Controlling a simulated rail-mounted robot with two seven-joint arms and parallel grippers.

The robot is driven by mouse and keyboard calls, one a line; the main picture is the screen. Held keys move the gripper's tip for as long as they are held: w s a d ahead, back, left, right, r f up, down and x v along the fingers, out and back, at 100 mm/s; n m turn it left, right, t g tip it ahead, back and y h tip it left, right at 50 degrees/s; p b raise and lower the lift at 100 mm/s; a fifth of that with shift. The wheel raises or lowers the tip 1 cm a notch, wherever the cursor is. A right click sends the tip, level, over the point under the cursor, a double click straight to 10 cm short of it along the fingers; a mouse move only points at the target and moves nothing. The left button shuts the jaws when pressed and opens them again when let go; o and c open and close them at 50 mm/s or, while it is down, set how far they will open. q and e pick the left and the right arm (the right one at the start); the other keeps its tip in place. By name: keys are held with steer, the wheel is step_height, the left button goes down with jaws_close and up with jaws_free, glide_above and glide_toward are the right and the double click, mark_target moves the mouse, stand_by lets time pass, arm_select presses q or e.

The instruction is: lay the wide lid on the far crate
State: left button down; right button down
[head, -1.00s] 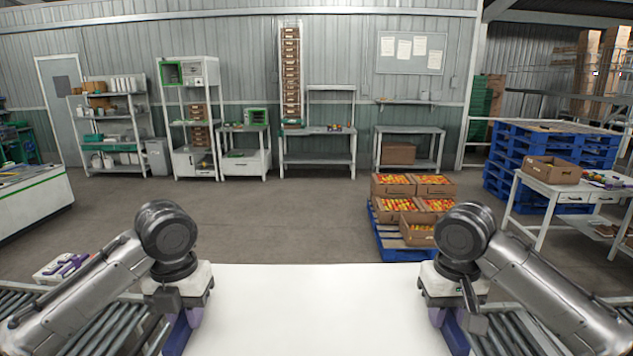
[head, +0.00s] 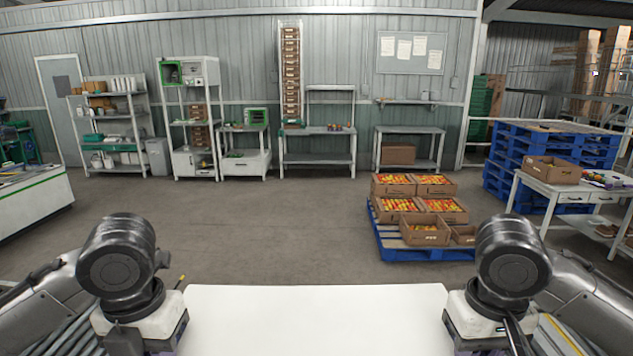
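The wide lid (head: 316,320) is a plain white panel at the bottom middle of the head view. Its far edge is level and its near part runs out of the picture. My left gripper (head: 180,344) is at the lid's left edge and my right gripper (head: 453,344) at its right edge. The fingers are mostly hidden under my wrists, but the lid has moved along with both hands, so both appear shut on it. I cannot pick out the far crate for sure; anything beneath the lid is hidden.
A blue pallet (head: 425,253) with several cardboard crates of tomatoes stands on the floor beyond the lid, to the right. A white table (head: 545,197) with an open box is farther right. Roller conveyor shows beside both arms. The floor (head: 270,225) ahead is clear.

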mark_target(198, 292)
arm_select(q)
steer(key=shift+s+a, duration=0.1)
arm_select(e)
steer(key=shift+d, duration=0.15)
